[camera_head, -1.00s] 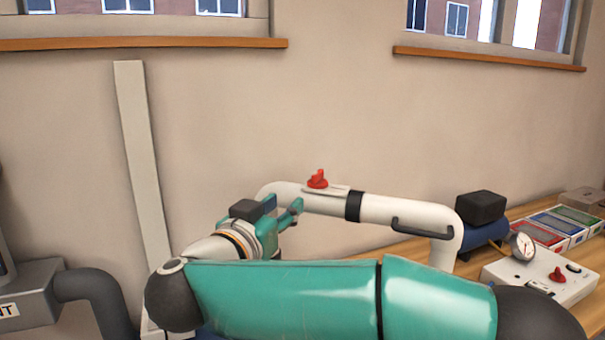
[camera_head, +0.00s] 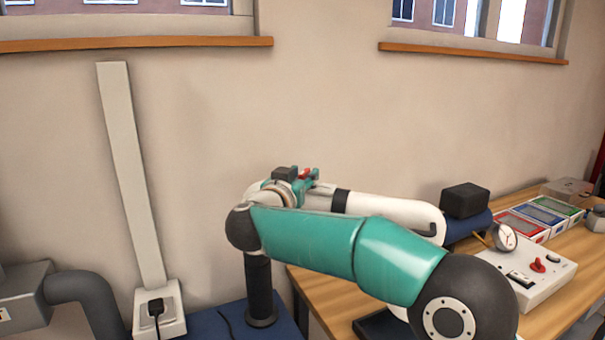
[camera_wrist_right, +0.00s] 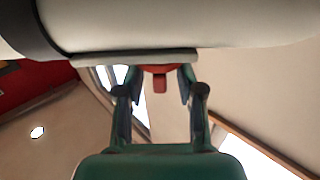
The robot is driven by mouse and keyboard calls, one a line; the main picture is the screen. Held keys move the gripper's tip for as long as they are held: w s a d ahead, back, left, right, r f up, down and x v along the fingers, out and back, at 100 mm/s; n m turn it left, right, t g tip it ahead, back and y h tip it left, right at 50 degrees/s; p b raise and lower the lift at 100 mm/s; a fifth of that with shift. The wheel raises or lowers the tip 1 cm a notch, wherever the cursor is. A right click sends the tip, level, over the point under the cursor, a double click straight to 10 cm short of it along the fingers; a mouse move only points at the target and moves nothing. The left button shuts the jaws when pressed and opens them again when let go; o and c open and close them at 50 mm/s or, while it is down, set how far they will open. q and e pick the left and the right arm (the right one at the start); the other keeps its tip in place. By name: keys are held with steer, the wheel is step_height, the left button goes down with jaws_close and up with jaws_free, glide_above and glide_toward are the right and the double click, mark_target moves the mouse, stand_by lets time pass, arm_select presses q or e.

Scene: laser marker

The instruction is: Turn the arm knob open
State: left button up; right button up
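The red arm knob (camera_head: 304,173) sits on top of the white extraction arm pipe (camera_head: 390,211) and is mostly hidden by my right gripper in the head view. In the right wrist view, the knob (camera_wrist_right: 160,76) lies between the two fingers of my right gripper (camera_wrist_right: 160,88). The fingers stand apart on either side of its narrow grip, with a visible gap, so the gripper looks open around it. The white pipe (camera_wrist_right: 170,22) crosses the top of that view. My left gripper is not in view.
A wooden table (camera_head: 552,292) stands at the right, with a white control box (camera_head: 525,276) bearing another red knob and a gauge (camera_head: 505,237). Coloured boxes (camera_head: 540,217) lie behind it. A black post (camera_head: 259,288) stands below my arm. A wall is behind.

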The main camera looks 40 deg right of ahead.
steer(key=shift+w+d, duration=0.1)
steer(key=shift+d, duration=0.05)
jaws_close()
